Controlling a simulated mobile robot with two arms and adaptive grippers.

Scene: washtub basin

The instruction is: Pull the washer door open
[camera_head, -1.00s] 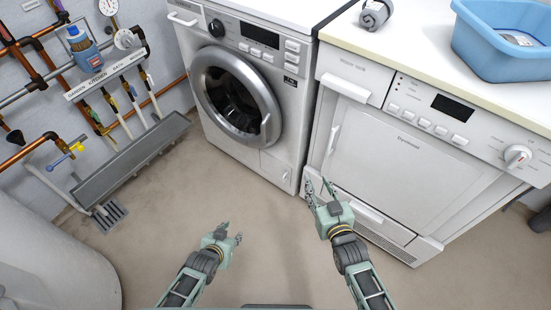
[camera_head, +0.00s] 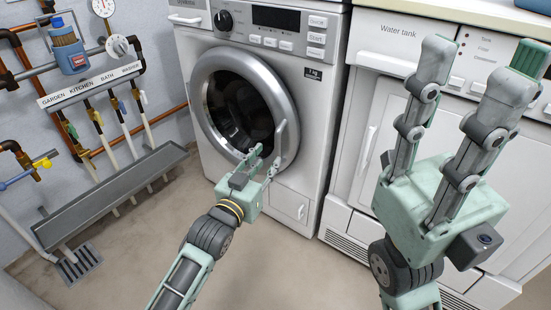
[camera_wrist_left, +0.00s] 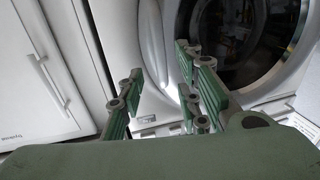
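The washer (camera_head: 320,150) has a round grey door (camera_head: 207,110) with dark glass, which looks closed. Its pale curved handle (camera_head: 281,140) is on the right side of the door ring. My left gripper (camera_head: 267,158) is open at the handle's lower end. In the left wrist view its fingers (camera_wrist_left: 160,95) are apart, and the pale handle (camera_wrist_left: 152,45) shows ahead between them; I cannot tell whether they touch it. The door ring (camera_wrist_left: 172,30) also shows there. My right gripper (camera_head: 480,62) is open and empty, raised close to the camera in front of the dryer.
The dryer (camera_head: 345,195) stands directly right of the washer, under a pale worktop (camera_head: 400,14). A floor drain (camera_head: 80,264) lies below. The floor before the washer is clear.

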